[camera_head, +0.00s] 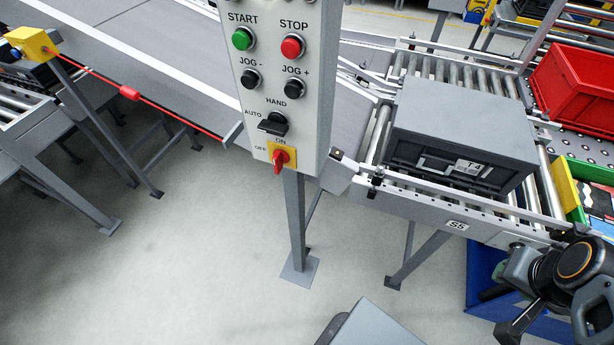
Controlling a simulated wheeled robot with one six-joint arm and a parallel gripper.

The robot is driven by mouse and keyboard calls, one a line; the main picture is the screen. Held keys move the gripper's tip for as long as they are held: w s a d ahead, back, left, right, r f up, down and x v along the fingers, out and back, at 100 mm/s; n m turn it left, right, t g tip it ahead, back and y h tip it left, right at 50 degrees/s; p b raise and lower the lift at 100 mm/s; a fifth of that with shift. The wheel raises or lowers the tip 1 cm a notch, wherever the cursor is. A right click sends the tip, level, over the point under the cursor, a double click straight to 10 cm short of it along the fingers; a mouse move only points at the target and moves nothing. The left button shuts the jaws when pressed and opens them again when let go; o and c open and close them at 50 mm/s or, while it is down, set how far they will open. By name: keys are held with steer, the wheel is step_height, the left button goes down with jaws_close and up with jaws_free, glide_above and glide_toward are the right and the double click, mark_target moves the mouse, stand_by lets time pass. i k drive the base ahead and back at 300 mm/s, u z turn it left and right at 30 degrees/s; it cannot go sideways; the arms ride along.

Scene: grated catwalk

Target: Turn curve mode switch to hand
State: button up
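The curve mode switch (273,124) is a black rotary knob on the front of a light grey control box (310,60). AUTO is printed to its upper left and HAND above it. The knob's handle lies roughly sideways, with its narrow end towards the left, on the AUTO side. My arm is folded at the lower right, well apart from the box. Nothing of mine touches the switch.
Above the switch are green START (242,39) and red STOP (292,46) buttons and two black JOG buttons. Just below is a red OFF/ON switch (281,159) on yellow. A grey crate (465,115) stands on rollers at right. Floor before the box is clear.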

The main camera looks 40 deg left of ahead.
mark_target(275, 125)
steer(key=u, duration=2.25)
steer(key=k, duration=0.3)
steer(key=u, duration=1.3)
steer(key=i, duration=0.5)
steer(key=u, duration=0.1)
